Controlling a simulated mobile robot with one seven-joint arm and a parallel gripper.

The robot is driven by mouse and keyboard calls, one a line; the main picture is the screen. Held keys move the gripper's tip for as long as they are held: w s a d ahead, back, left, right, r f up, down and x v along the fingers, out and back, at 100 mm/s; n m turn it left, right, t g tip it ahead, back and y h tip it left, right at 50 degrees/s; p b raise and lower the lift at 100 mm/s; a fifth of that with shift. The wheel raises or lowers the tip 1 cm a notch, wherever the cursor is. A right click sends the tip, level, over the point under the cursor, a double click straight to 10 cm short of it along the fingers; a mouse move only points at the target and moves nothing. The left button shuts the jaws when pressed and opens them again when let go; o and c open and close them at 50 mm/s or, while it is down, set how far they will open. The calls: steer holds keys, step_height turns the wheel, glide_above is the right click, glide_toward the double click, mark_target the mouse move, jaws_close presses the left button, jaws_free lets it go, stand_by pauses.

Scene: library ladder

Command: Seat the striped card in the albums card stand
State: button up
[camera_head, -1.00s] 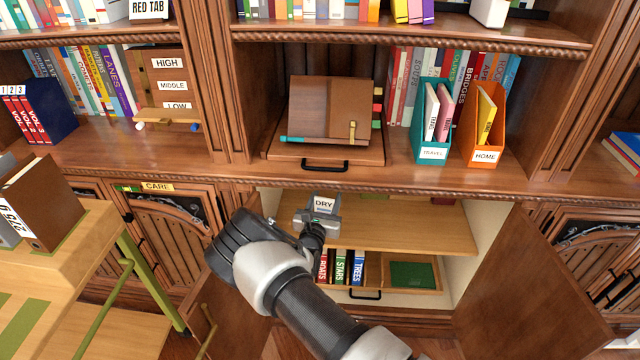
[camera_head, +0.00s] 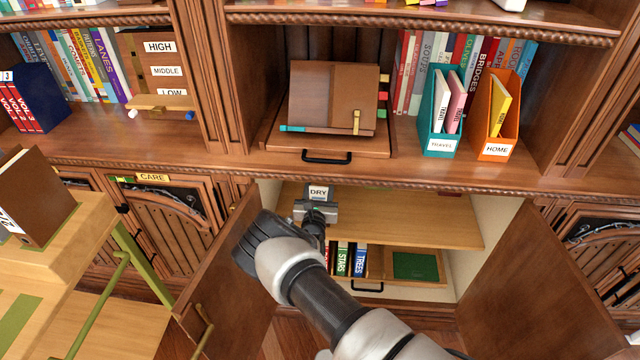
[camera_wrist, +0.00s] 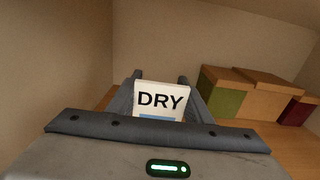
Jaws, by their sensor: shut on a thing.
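My gripper (camera_head: 316,207) is shut on a white card (camera_head: 318,191) lettered DRY. It holds the card upright inside the open lower cabinet, above the wooden shelf (camera_head: 420,222) and just below the counter edge. In the wrist view the card (camera_wrist: 161,98) sits between the two grey fingers (camera_wrist: 159,84), with a blue band along its visible lower edge. Its lower part is hidden by the gripper. Brown blocks with green and red faces (camera_wrist: 255,95) stand to the right at the back. I cannot make out a card stand for the albums.
The left cabinet door (camera_head: 235,275) and right door (camera_head: 540,285) stand open beside my arm. Below the shelf are several books (camera_head: 350,260) and a tray with a green pad (camera_head: 415,265). A wooden step unit (camera_head: 85,290) with green rails stands at the left.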

mark_target(320, 195)
steer(key=shift+f+b, duration=1.85)
steer(key=shift+f, duration=0.7)
steer(key=shift+f+b, duration=1.25)
steer(key=shift+f, duration=0.35)
steer(key=o, duration=1.1)
steer(key=s+p, duration=0.5)
steer(key=s, duration=1.2)
steer(key=shift+s+a, duration=0.2)
steer(key=shift+a, duration=0.05)
